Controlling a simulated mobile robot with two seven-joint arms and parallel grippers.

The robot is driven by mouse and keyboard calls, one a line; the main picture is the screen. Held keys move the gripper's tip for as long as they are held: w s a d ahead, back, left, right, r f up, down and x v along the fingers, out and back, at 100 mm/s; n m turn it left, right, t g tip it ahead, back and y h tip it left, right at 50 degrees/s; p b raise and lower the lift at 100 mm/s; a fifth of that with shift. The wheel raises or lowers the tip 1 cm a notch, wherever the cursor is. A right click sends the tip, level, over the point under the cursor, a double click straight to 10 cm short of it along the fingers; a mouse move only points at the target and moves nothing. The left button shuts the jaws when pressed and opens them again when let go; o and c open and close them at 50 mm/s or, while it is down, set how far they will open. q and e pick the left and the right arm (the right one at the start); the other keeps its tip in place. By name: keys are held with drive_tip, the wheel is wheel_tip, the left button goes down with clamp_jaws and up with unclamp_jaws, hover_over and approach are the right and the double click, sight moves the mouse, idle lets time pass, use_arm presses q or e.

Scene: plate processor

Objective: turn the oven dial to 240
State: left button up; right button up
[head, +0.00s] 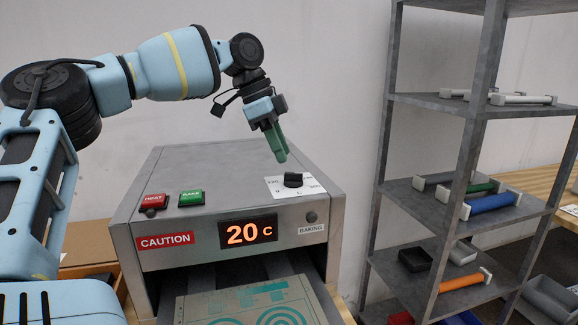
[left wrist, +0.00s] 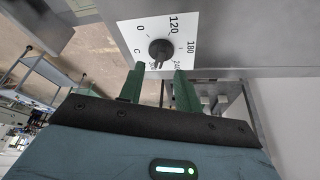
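The oven (head: 170,230) is a grey metal box. Its black dial (head: 293,180) sits on a white scale plate (head: 318,187) on the top right, and its display (head: 248,232) reads 20 C. In the left wrist view the dial (left wrist: 161,51) is ringed by marks including 0, 120, 180 and a partly hidden 240. I cannot tell exactly where its pointer stands. My left gripper (head: 280,157) hangs just above and behind the dial, pointing down. Its green fingers (left wrist: 157,88) are apart and empty, with the dial beyond their tips. My right gripper is not in view.
Red HEAT (head: 153,201) and green BAKE (head: 191,198) buttons sit on the oven's top left. A patterned plate (head: 250,305) lies in the front opening. A metal shelf (head: 440,105) with coloured-handled parts stands close on the right. The oven's top is otherwise clear.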

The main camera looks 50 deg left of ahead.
sight(291, 173)
use_arm(q)
drive_tip(key=shift+x, duration=2.4)
drive_tip(key=shift+w, duration=0.1)
clamp_jaws()
